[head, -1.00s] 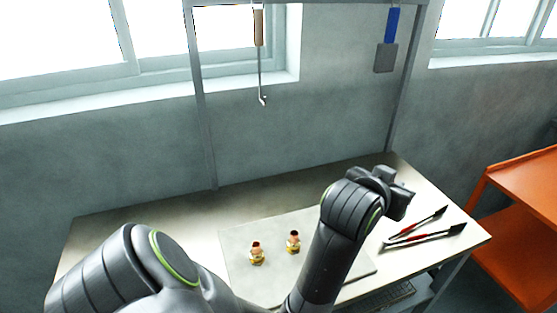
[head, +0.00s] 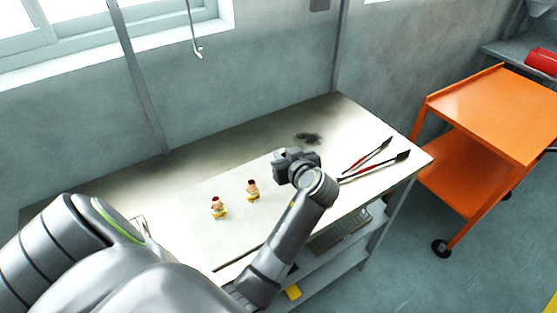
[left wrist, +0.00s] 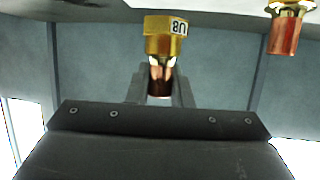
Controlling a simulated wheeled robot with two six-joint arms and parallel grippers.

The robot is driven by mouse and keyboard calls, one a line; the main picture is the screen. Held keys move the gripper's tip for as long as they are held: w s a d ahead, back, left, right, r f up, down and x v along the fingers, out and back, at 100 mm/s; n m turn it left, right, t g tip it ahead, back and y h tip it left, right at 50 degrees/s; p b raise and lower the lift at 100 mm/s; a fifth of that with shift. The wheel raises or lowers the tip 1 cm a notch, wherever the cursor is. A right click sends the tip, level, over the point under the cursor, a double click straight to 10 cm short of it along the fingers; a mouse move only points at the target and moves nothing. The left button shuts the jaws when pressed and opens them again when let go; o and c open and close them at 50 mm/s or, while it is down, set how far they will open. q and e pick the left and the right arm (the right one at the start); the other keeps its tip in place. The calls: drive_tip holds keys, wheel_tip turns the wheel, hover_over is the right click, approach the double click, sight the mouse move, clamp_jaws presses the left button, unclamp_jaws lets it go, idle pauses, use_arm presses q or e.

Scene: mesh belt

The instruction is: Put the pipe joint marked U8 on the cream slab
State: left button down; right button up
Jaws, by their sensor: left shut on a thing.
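The pipe joint marked U8 (left wrist: 166,45) has a brass nut with a white label and a copper end. My left gripper (left wrist: 160,88) is shut on its copper end in the left wrist view. In the head view my left gripper (head: 292,165) is over the slab's far right part and hides the held joint. The cream slab (head: 222,250) lies on the table. Two other pipe joints stand on it, one left (head: 218,208) and one nearer the gripper (head: 253,190). I cannot tell whether the U8 joint touches the slab. My right gripper is out of view.
Two red-and-black tools (head: 375,167) lie on the table right of the slab. An orange cart (head: 490,115) stands to the right. A shelf (head: 335,262) is under the table. The slab's front left part is bare.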

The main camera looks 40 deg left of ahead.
use_arm(q)
wheel_tip(320, 180, down, 4)
drive_tip(key=shift+p, duration=0.35)
drive_tip(key=shift+f, duration=0.25)
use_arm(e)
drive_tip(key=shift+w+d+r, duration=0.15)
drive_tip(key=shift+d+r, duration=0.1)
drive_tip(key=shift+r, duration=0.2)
use_arm(q)
drive_tip(key=shift+f, duration=0.2)
drive_tip(key=c, duration=1.3)
unclamp_jaws()
drive_tip(key=shift+r, duration=0.1)
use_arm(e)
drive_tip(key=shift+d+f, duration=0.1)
use_arm(q)
drive_tip(key=shift+r, duration=0.15)
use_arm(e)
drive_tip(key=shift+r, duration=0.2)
